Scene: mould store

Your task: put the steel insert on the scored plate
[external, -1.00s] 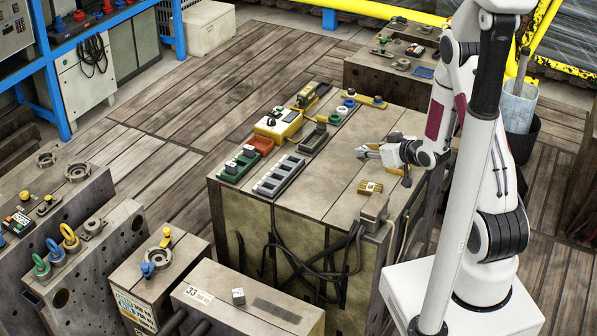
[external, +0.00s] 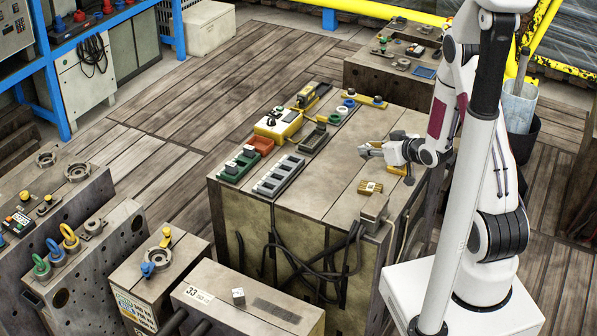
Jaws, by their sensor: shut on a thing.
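My gripper (external: 366,150) is above the right part of the large block's top, pointing left. Its jaws are shut on a small grey piece at the fingertips, which looks like the steel insert; the fingers hide most of it. A small brass-coloured piece with dark lines (external: 370,187) lies on the block top, below the gripper in the picture. I cannot tell whether this is the scored plate. A yellow piece (external: 401,169) shows partly behind and below my gripper, mostly hidden by it.
The large block's top (external: 335,190) is clear around the brass piece. To the left are a grey compartmented tray (external: 268,190), a green tray (external: 234,174), a red tray (external: 265,147), a yellow box (external: 272,128) and a dark olive tray (external: 313,139). A yellow bar with knobs (external: 368,99) lies behind.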

